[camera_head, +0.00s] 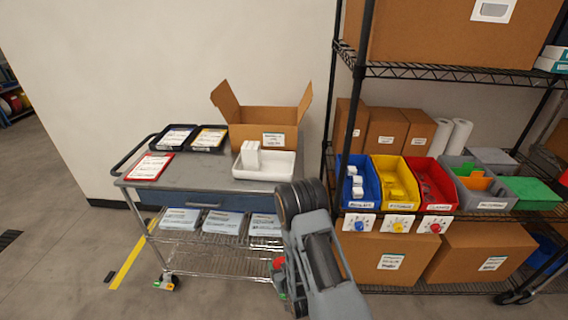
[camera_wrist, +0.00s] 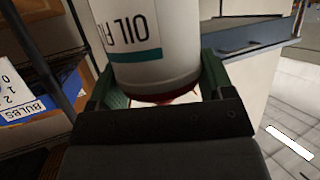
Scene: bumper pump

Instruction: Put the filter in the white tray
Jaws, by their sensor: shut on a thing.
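The filter (camera_wrist: 140,42) is a white can with a teal band, dark "OIL" lettering and a dark red rim at its lower end. My gripper (camera_wrist: 162,90) is shut on it, a green finger on each side, in the wrist view. In the head view my arm mostly hides the gripper; only a bit of red and green shows at its left edge, low in front of the cart. The white tray (camera_head: 264,177) lies on the cart top at its right end, with white boxes (camera_head: 250,158) standing in its left part. The gripper is below and nearer than the tray, apart from it.
The grey cart (camera_head: 200,185) also bears a red-rimmed tray (camera_head: 148,167), two black trays (camera_head: 192,138) and an open carton (camera_head: 265,122) behind the white tray. A wire shelf with blue, yellow and red bins (camera_head: 395,182) stands to the right.

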